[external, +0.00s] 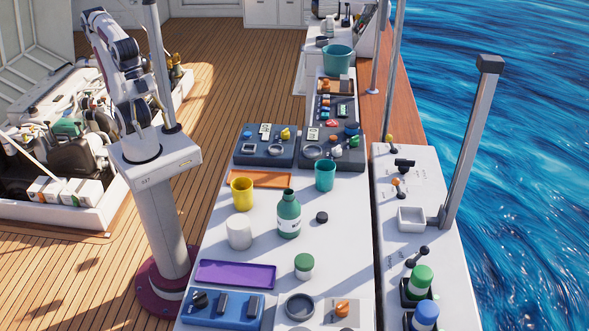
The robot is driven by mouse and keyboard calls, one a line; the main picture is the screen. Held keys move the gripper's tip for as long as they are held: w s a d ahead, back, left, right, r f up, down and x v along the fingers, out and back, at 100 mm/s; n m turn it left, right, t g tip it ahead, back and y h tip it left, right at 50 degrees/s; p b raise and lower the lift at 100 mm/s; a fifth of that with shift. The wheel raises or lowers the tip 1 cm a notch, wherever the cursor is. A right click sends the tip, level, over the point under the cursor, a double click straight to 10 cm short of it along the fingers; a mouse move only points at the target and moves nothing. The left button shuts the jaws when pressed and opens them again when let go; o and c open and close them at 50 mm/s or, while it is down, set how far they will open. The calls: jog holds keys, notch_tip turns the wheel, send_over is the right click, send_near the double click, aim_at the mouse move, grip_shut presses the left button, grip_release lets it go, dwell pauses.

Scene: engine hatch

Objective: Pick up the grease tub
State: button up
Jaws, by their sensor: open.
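No label is readable, so I cannot tell for sure which container is the grease tub. A short white tub with a green lid (304,266) stands upright on the white counter, near its front. A plain white cylinder (239,231) stands further left on the counter. My arm stands folded on its pedestal to the left of the counter, well apart from both containers. I cannot make out the fingers of my gripper among the folded links. Nothing held shows.
Near the tubs stand a green bottle (289,214), yellow cup (242,193), teal cup (325,175) and dark puck (322,217). A purple tray (236,273) and blue holder (222,308) lie front left. The engine hatch (66,218) is at far left.

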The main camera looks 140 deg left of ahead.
jog(key=w+d+r+n+t, duration=0.2)
jog(key=w+r+n, duration=0.35)
jog(key=w, duration=0.85)
jog(key=w+d+r+n+t+h, duration=0.1)
jog(key=w+d+r+n+t, duration=0.15)
jog(key=w+n, duration=0.9)
jog(key=w+d+r+n+t, duration=0.1)
jog(key=w+r+n+t, duration=0.2)
jog(key=w, duration=1.4)
jog(key=w+a+f+n+y, duration=0.3)
jog(key=w+f+n, duration=0.1)
jog(key=w+n, duration=0.25)
jog(key=w+a+f+n+y, duration=0.2)
jog(key=w+f+n, duration=0.2)
jog(key=w+n, duration=0.25)
jog(key=w+a+f+n+y, duration=0.35)
jog(key=f+n, duration=0.25)
jog(key=f, duration=0.3)
jog(key=n+g+y, duration=0.2)
jog(key=n+g, duration=0.1)
jog(key=n, duration=0.2)
send_near(304, 267)
jog(key=shift+w+a, duration=0.25)
jog(key=shift+a, duration=0.95)
jog(key=shift+s+a+f+n, duration=0.15)
jog(key=shift+a+f+n, duration=0.05)
jog(key=shift+f+n, duration=0.25)
